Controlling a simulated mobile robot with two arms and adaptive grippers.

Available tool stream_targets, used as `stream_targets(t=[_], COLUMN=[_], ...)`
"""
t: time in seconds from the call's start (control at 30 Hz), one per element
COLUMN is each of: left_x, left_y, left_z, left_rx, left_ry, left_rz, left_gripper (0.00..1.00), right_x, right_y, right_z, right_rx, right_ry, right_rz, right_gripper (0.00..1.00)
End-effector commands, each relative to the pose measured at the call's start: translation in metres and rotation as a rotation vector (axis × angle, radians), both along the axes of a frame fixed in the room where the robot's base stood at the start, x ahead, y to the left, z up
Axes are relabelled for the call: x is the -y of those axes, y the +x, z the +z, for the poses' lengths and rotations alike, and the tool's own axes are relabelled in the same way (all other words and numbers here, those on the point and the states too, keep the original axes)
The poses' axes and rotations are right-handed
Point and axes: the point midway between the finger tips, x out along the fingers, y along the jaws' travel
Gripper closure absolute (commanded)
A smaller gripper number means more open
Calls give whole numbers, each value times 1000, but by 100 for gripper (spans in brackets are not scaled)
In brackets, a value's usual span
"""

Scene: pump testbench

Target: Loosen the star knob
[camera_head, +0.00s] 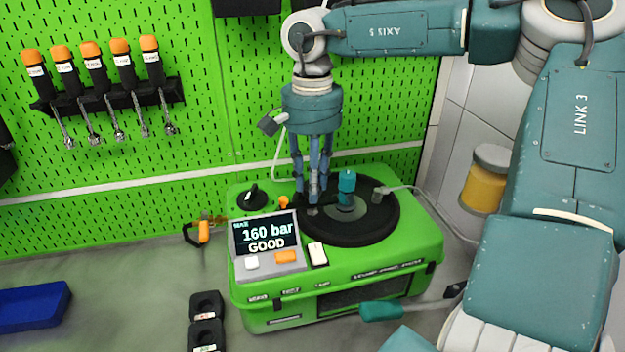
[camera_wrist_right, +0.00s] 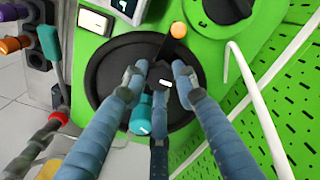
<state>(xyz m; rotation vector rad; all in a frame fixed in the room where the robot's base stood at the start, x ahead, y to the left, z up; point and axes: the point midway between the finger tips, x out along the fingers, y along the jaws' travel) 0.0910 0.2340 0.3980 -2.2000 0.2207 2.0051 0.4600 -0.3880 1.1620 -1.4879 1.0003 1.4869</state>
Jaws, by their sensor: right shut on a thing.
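The green pump testbench (camera_head: 410,228) stands on the grey bench with a round black disc (camera_head: 375,225) on top. My right gripper (camera_head: 314,198) points down over the left part of this disc. In the wrist view its three fingers (camera_wrist_right: 160,82) are closed around a small black knob with a white mark (camera_wrist_right: 163,86), which I take to be the star knob. The fingers hide most of it, so its star shape cannot be made out. A teal cylinder (camera_head: 347,182) stands right beside the gripper; it also shows in the wrist view (camera_wrist_right: 139,118). My left gripper is not in view.
The testbench display (camera_head: 266,235) reads 160 bar GOOD. A black rotary knob (camera_head: 252,196) and an orange ball (camera_head: 284,202) lie left of the gripper. A teal-handled lever (camera_head: 385,311) sticks out in front. Orange-capped tools (camera_head: 93,55) hang on the green wall.

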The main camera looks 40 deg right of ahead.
Motion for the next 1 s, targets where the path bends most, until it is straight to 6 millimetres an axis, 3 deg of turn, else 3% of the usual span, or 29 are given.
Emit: stream_targets(t=[0.53, 0.57, 0.63, 1.0], left_x=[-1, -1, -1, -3], left_y=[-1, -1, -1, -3], left_z=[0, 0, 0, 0], left_rx=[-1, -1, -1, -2], left_ry=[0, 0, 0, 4], left_rz=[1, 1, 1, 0], left_gripper=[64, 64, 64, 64], right_x=[-1, -1, -1, 0], right_y=[0, 0, 0, 0], right_z=[0, 0, 0, 6], right_rx=[-1, -1, -1, 1], right_ry=[2, 2, 2, 0], right_rz=[24, 24, 24, 22], right_gripper=[98, 66, 53, 53])
